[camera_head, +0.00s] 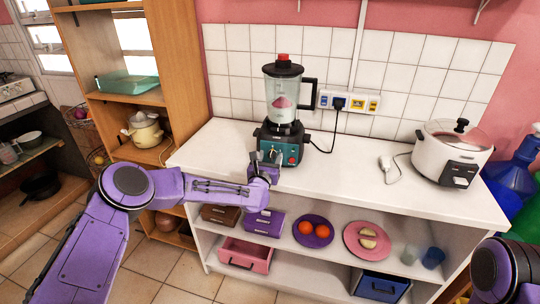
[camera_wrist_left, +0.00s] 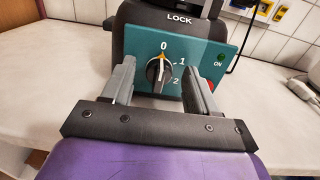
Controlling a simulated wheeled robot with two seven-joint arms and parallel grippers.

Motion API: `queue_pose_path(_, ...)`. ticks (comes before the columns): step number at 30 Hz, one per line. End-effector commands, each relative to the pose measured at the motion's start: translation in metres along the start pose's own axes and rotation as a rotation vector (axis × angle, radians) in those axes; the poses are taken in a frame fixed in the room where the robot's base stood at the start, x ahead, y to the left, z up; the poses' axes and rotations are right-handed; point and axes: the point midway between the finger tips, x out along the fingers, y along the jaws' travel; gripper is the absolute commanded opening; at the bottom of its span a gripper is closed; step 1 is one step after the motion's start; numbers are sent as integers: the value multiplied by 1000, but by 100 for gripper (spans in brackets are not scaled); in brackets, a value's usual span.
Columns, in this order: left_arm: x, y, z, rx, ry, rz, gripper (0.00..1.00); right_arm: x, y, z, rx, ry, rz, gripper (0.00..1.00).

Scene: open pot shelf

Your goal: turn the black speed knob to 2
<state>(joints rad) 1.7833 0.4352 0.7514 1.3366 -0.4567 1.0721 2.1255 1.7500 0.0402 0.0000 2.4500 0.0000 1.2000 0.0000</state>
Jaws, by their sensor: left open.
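The blender (camera_head: 282,98) stands on the white counter with a pinkish thing inside its jar and a red cap on its black lid. Its teal front panel (camera_wrist_left: 208,62) carries the black speed knob (camera_wrist_left: 158,72), marked 0, 1 and 2, with the pointer up at 0. My left gripper (camera_head: 266,160) is in front of the panel. In the left wrist view its grey fingers (camera_wrist_left: 160,85) are apart, one on each side of the knob, with gaps to it. My right gripper is not in view; only part of my right arm shows at the lower right.
A green ON light (camera_wrist_left: 221,57) and a red button (camera_wrist_left: 211,86) sit right of the knob. A plug and cord (camera_head: 338,104) run to the wall socket. A white rice cooker (camera_head: 445,155) stands at the right. The counter between is mostly clear, with a loose plug (camera_head: 386,163).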

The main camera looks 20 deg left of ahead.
Motion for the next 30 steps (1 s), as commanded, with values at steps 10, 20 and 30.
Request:
queue_pose_path(10, 8, 0, -1, 0, 1, -1, 59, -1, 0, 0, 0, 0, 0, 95)
queue_pose_path(20, 8, 0, -1, 2, 1, -1, 4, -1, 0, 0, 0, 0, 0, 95)
queue_pose_path(30, 8, -1, -4, 99, 0, -2, 4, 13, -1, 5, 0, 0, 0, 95)
